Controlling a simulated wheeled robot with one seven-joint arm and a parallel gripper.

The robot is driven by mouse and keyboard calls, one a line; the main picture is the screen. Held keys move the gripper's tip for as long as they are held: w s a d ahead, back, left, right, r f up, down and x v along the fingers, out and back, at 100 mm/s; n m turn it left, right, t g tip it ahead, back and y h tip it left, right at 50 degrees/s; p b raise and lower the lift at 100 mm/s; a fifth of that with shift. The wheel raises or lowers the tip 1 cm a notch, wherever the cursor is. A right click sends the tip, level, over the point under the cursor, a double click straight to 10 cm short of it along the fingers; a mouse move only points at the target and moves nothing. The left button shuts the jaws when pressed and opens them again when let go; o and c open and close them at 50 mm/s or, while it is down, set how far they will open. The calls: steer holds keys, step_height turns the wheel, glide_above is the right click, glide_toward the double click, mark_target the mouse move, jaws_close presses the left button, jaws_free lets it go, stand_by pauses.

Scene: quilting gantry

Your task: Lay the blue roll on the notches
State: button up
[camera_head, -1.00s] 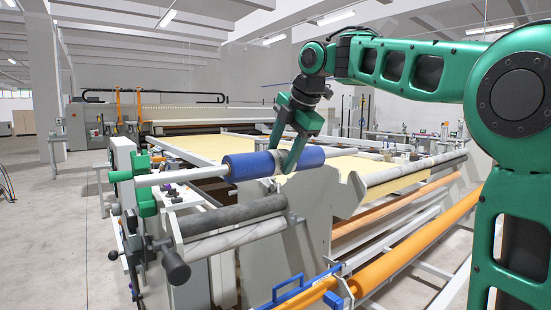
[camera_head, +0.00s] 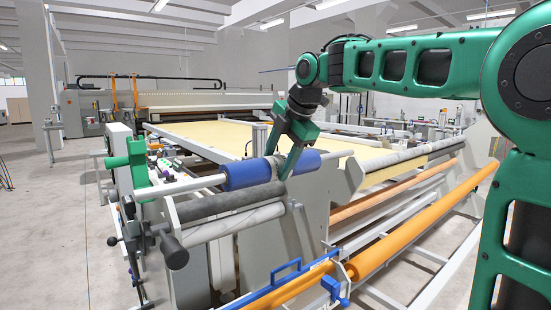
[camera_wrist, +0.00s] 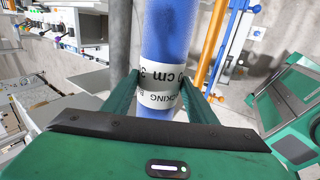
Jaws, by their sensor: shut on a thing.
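The blue roll (camera_head: 243,174) is held level across the front of the machine, with a white core rod (camera_head: 180,187) sticking out to its left. My gripper (camera_head: 283,172) is shut around the roll's white label band, right of its middle. In the wrist view my gripper's fingers (camera_wrist: 159,80) press on both sides of the printed band, and the blue roll (camera_wrist: 167,30) runs up between them. The roll hangs just above and behind a dark grey roller (camera_head: 228,201). The notches are too small or hidden to make out clearly.
A green bracket (camera_head: 138,163) stands near the rod's left end. A pale roller (camera_head: 235,222) lies below the dark grey one. A grey side plate (camera_head: 345,188) rises on the right. Orange rollers (camera_head: 415,232) and a blue frame (camera_head: 287,277) are lower, in front.

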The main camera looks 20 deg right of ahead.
mark_target(278, 174)
steer(key=shift+f, duration=1.8)
steer(key=o, duration=1.6)
steer(key=shift+f, duration=0.1)
steer(key=v, duration=1)
steer(key=shift+d+r, duration=0.2)
steer(key=shift+r, duration=0.15)
steer(key=shift+s, duration=0.15)
